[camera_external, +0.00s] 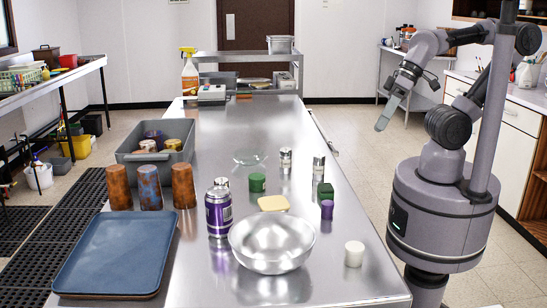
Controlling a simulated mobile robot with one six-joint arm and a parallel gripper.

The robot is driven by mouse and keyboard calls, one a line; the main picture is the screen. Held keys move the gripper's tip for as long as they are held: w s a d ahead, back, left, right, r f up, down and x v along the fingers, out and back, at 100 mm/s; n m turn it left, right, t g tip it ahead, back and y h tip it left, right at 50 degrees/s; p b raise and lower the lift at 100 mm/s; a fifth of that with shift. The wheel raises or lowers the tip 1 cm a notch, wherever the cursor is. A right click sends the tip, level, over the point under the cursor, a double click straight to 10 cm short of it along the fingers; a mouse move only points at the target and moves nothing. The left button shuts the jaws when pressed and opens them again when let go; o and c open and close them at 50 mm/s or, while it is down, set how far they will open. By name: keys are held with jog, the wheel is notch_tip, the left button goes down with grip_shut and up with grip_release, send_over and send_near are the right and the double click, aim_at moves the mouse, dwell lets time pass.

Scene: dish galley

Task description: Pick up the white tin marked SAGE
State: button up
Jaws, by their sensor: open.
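No SAGE lettering can be read at this size. Two small whitish tins with dark markings stand upright toward the right of the metal table: one tin (285,160) farther back and another tin (318,168) nearer. A third pale-topped tin (222,183) is mostly hidden behind a purple can (218,213). A plain white cylinder (354,253) stands alone near the right front edge, with no marking visible. My gripper (382,122) is open and empty, pointing down in the air beyond the table's right edge, apart from all the tins.
A steel bowl (272,245), blue tray (118,252), several rusty cups (183,187) and a grey bin (127,165) crowd the front and left. A green tin (257,182), glass dish (249,160), yellow block (273,203), green box (325,193) and purple cylinder (327,210) stand mid-table. The table's far middle is clear.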

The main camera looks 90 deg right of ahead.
jog(key=shift+c, duration=0.4)
jog(key=c, duration=0.7)
jog(key=w+a+r+n+g+p, duration=0.2)
jog(key=w+a+r+n+p, duration=0.2)
jog(key=w+a+r+n, duration=0.15)
jog(key=n+g+h, duration=0.3)
jog(key=n+g, duration=0.1)
jog(key=n, duration=1.3)
send_over(355, 246)
jog(key=f, duration=1.3)
jog(key=a+f, duration=0.1)
jog(key=f, duration=0.5)
jog(key=shift+f, duration=0.3)
jog(key=f+b, duration=0.1)
jog(key=f, duration=0.1)
jog(key=f+b, duration=0.1)
jog(key=f, duration=0.1)
jog(key=d+f+b, duration=0.1)
jog(key=f, duration=0.1)
jog(key=shift+b, duration=0.35)
jog(key=shift+r, duration=0.1)
